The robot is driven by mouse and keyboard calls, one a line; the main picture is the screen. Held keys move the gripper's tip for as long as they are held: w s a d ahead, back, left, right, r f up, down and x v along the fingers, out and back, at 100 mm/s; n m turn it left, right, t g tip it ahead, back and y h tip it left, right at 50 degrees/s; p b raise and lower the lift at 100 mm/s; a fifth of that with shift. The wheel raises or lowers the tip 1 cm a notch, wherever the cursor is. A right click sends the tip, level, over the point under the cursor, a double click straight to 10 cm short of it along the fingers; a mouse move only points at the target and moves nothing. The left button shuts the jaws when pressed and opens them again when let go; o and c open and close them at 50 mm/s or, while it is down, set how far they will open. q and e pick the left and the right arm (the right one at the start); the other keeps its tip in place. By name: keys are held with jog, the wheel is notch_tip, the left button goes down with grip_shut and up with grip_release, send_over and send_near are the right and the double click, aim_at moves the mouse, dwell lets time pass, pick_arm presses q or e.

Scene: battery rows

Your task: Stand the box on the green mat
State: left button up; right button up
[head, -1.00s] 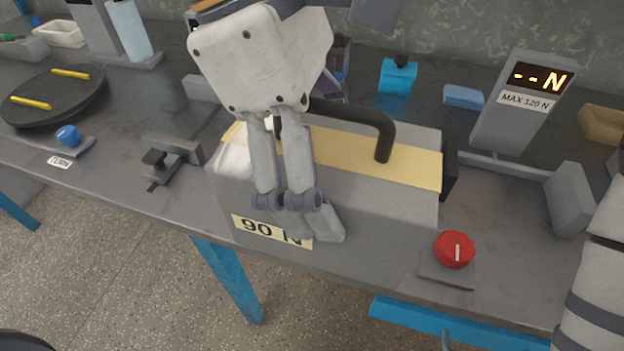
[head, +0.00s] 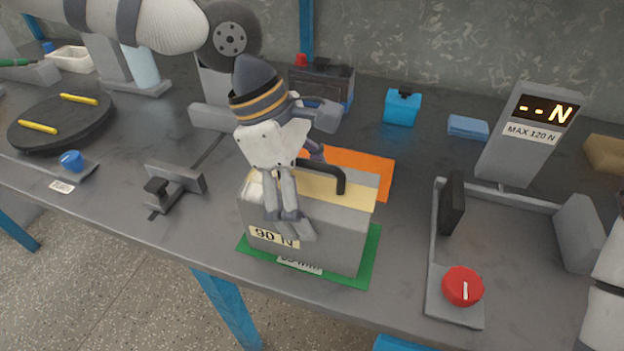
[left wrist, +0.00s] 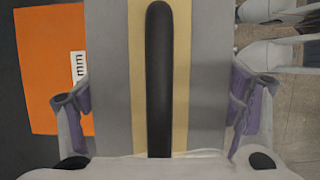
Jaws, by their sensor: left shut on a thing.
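The box (head: 335,235) is grey with a tan top strip, a black handle and a "90 N" label. In the head view it is upright over the green mat (head: 371,255), whose edges show around its base. I cannot tell whether its base touches the mat. My left gripper (head: 283,225) is shut on the box at its left part, with one finger down the front face. In the left wrist view the box top and handle (left wrist: 159,80) lie between the fingers. Only part of my right arm shows at the right edge; its gripper is out of view.
An orange mat (head: 365,168) lies just behind the box. A gauge with a display (head: 530,120) and red knob (head: 462,287) stands to the right. A small clamp (head: 172,187) and a black turntable (head: 62,122) are to the left. A blue container (head: 402,107) stands behind.

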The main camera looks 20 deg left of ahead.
dwell(0.3)
pick_arm(q)
jog(key=o, duration=1.9)
jog(key=v, duration=1.2)
jog(key=shift+s+r, duration=0.1)
jog(key=shift+r, duration=0.05)
